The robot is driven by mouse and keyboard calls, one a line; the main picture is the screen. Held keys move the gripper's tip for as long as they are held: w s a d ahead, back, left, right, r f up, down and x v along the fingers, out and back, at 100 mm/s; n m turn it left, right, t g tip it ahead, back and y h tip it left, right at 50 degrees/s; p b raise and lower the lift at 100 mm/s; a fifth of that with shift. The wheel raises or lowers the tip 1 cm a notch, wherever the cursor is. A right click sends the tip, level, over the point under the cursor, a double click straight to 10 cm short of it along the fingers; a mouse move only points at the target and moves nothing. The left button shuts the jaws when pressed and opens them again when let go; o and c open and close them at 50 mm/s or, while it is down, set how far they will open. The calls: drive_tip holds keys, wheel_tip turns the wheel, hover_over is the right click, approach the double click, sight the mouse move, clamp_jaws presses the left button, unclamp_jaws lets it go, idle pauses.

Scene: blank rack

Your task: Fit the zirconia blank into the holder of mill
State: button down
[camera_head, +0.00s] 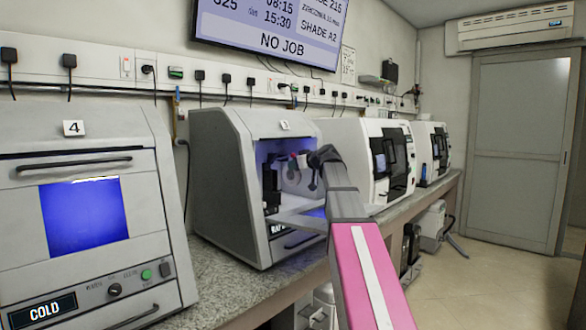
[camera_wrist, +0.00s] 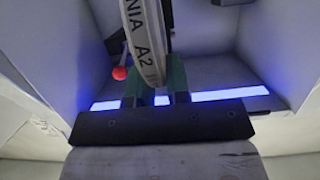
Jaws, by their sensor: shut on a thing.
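My gripper (camera_wrist: 155,82) is shut on the zirconia blank (camera_wrist: 142,40), a white disc seen nearly edge-on in the wrist view with "NIA A2" printed on its side. Green finger pads press on both sides of it. The blank is inside the lit chamber of the mill (camera_head: 222,165) marked 3, whose front stands open. In the head view my gripper (camera_head: 312,162) is small and partly hidden by my wrist. A red ball knob (camera_wrist: 120,73) is left of the blank. A dark fixture (camera_head: 270,188) stands at the chamber's left. I cannot tell whether the blank touches the holder.
Chamber walls stand close on both sides of my gripper, with a blue light strip (camera_wrist: 230,93) beyond it. A furnace (camera_head: 80,215) marked 4 reading COLD is left. More white machines (camera_head: 368,165) stand right along the bench. A wall screen (camera_head: 275,35) reads NO JOB.

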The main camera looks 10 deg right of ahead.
sight(285, 167)
drive_tip(key=shift+w+a, duration=0.1)
drive_tip(key=shift+a, duration=0.05)
drive_tip(key=shift+x, duration=2.75)
drive_tip(key=shift+x, duration=2.05)
drive_tip(key=c, duration=1)
unclamp_jaws()
drive_tip(key=shift+f, duration=0.1)
drive_tip(key=v, duration=1.1)
